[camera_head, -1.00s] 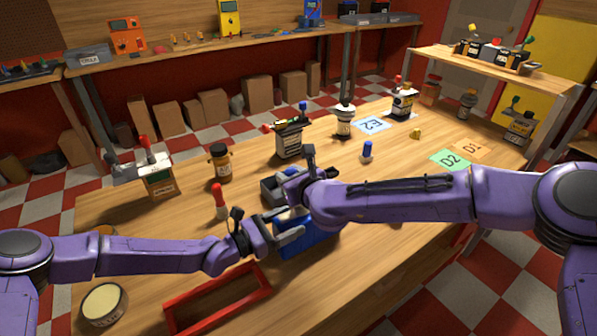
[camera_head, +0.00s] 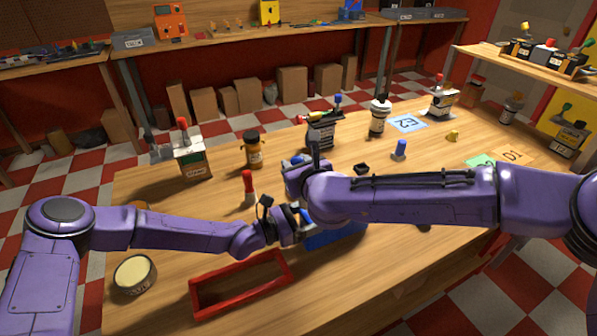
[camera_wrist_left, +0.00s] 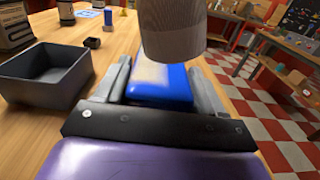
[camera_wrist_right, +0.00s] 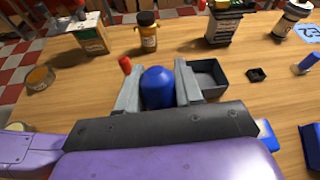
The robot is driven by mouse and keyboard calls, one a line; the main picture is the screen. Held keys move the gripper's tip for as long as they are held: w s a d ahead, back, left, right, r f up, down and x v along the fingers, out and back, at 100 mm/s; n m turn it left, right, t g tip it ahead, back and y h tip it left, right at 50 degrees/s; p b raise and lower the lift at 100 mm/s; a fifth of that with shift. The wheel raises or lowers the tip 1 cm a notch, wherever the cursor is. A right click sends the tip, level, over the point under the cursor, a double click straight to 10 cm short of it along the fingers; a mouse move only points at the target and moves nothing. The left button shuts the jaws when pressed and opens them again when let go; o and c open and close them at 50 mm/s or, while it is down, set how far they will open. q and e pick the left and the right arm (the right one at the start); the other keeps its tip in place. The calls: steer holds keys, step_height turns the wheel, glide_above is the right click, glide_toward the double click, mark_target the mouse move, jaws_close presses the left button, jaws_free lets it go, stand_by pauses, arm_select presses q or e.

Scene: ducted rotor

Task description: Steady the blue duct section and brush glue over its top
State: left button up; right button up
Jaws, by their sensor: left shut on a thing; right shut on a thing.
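The blue duct section (camera_head: 332,238) lies on the wooden table, partly hidden behind my right arm in the head view. My left gripper (camera_head: 294,218) is shut on it; in the left wrist view the jaws flank the duct section (camera_wrist_left: 165,84), and a pale patch shows on its top. My right gripper (camera_head: 298,170) is shut on a brush with a rounded blue handle (camera_wrist_right: 158,88). In the left wrist view the brush's thick grey-brown head (camera_wrist_left: 172,30) hangs over the duct section; I cannot tell whether they touch.
An open grey box (camera_wrist_right: 212,78) sits close to the brush. A red frame (camera_head: 240,284) and a round tub with pale contents (camera_head: 134,273) are at the front left. A red-topped tube (camera_head: 248,188) and several bottles stand behind. The table's right front is mostly clear.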

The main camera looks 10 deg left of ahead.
steer(key=shift+r, duration=2.55)
